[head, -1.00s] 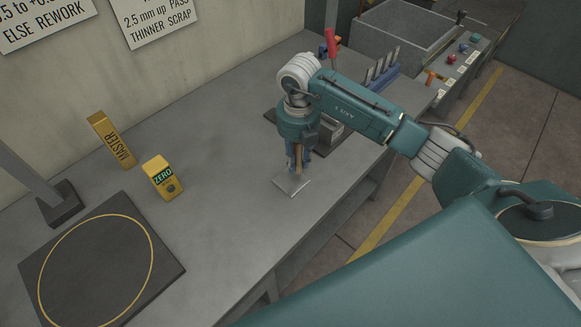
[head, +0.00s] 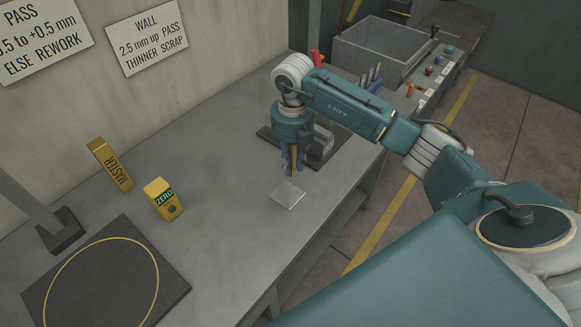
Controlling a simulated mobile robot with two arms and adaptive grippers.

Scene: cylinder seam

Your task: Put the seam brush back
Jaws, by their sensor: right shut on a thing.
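My right gripper (head: 292,168) points down over the bench and is shut on the seam brush, whose brown handle (head: 293,156) shows as a narrow strip between the blue fingers. The brush's lower end is small and mostly hidden by the fingers. A light grey square plate (head: 288,195) lies on the bench just in front of and below the fingertips. A gap shows between fingertips and plate. My left gripper is not in view.
A yellow MASTER block (head: 110,165) and a yellow ZERO gauge (head: 164,198) stand left on the bench (head: 215,180). A dark mat with a yellow ring (head: 105,275) lies front left. A dark fixture (head: 322,150), a rack of upright tools (head: 372,78) and a grey bin (head: 390,45) are behind my arm.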

